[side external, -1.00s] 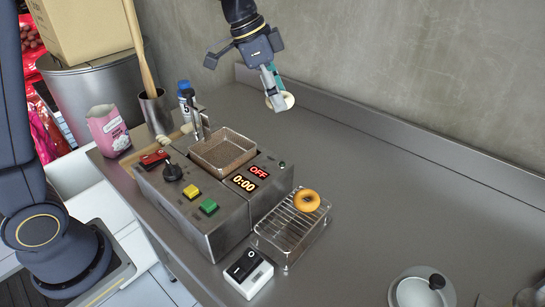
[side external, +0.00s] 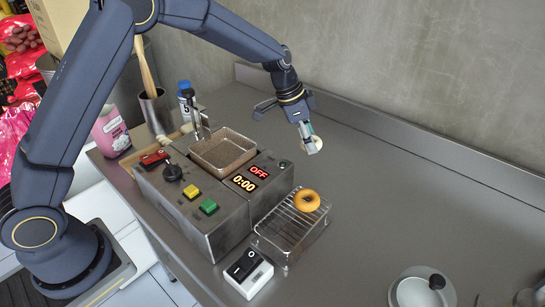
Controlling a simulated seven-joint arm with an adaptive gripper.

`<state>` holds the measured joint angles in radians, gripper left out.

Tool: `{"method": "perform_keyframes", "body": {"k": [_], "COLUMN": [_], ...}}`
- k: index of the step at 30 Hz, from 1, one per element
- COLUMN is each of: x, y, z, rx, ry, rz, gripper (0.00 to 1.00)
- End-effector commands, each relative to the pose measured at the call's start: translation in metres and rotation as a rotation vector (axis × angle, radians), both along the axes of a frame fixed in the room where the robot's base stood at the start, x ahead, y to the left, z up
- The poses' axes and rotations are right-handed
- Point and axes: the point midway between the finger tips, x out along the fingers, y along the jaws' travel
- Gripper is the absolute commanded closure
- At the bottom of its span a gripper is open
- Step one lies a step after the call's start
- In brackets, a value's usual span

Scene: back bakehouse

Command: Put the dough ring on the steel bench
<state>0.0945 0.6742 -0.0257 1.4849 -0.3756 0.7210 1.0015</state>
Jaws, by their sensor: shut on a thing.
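A pale dough ring (side external: 316,145) is between the fingers of my gripper (side external: 307,138). My gripper is shut on it and hides part of it. The ring is close over the steel bench (side external: 400,185), to the right of the fryer; I cannot tell whether it touches the bench. The bare bench surface lies around and below it.
The fryer (side external: 195,205) with its wire basket (side external: 222,153) stands left of my gripper, its display reading OFF and 0:00. A wire rack (side external: 280,232) holds a browned ring (side external: 306,200). A switch box (side external: 248,273) and a lidded pot (side external: 418,292) stand in front. The bench's right side is clear.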

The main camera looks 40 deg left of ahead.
Motion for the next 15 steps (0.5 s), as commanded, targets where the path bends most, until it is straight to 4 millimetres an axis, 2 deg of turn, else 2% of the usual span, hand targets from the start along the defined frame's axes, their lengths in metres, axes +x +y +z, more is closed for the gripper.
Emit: {"method": "perform_keyframes", "body": {"k": [3, 6, 15], "x": [0.02, 0.033, 0.049], "y": [-0.004, -0.006, -0.009], "z": [-0.028, -0.042, -0.063], "rx": [0.001, 0.0, 0.0], "ry": [0.005, 0.003, 0.004], "rz": [-0.001, -0.001, -0.001], "gripper": [0.59, 0.59, 0.59]}}
